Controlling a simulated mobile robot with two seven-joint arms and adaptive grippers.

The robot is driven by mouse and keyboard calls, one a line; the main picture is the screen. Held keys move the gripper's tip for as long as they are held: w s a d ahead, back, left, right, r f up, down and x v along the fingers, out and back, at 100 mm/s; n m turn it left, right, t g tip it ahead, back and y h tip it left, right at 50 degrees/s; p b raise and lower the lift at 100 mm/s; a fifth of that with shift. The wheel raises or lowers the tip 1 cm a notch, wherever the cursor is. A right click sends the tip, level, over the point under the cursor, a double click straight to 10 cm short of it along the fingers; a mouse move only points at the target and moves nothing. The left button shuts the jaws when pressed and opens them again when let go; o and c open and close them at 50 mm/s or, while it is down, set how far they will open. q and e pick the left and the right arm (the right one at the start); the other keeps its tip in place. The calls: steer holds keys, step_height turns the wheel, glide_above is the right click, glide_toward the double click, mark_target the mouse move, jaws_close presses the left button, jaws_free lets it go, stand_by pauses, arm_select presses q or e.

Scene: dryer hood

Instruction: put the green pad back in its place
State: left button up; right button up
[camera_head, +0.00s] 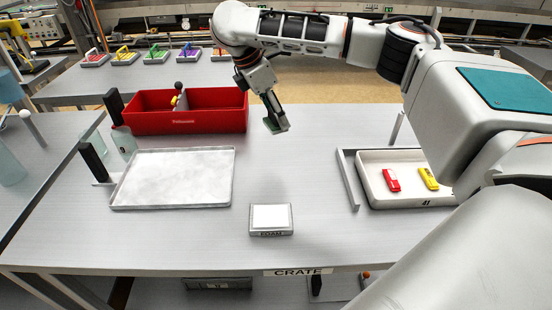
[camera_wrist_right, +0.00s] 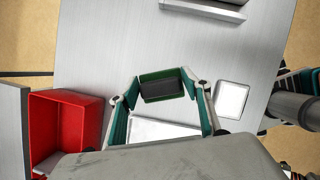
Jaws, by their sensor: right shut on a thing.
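The green pad (camera_wrist_right: 161,72), a small block with a dark face, is between the fingers of my right gripper (camera_wrist_right: 162,90) in the right wrist view. My right gripper (camera_head: 275,124) is shut on it. In the head view it hangs above the table, right of the red bin, and only a little of the pad's green (camera_head: 270,124) shows at the fingertips. The pad is clear of the table. My left gripper is not in view.
A red divided bin (camera_head: 180,122) stands at the back left, with a metal tray (camera_head: 172,180) before it. A small white-topped block labelled FOAM (camera_head: 271,217) sits front centre. A white tray (camera_head: 405,202) at right holds red and yellow items. Colour-handled blocks (camera_head: 155,57) stand on the far table.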

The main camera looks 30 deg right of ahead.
step_height(320, 180, down, 10)
steer(key=shift+f+b, duration=0.25)
steer(key=shift+b, duration=0.7)
steer(key=shift+f, duration=0.35)
step_height(320, 180, down, 4)
steer(key=shift+b, duration=0.75)
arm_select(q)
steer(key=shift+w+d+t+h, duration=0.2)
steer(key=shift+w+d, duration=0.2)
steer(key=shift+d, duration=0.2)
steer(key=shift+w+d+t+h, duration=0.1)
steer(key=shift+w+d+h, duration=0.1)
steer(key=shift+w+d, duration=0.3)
arm_select(e)
steer(key=shift+r, duration=0.15)
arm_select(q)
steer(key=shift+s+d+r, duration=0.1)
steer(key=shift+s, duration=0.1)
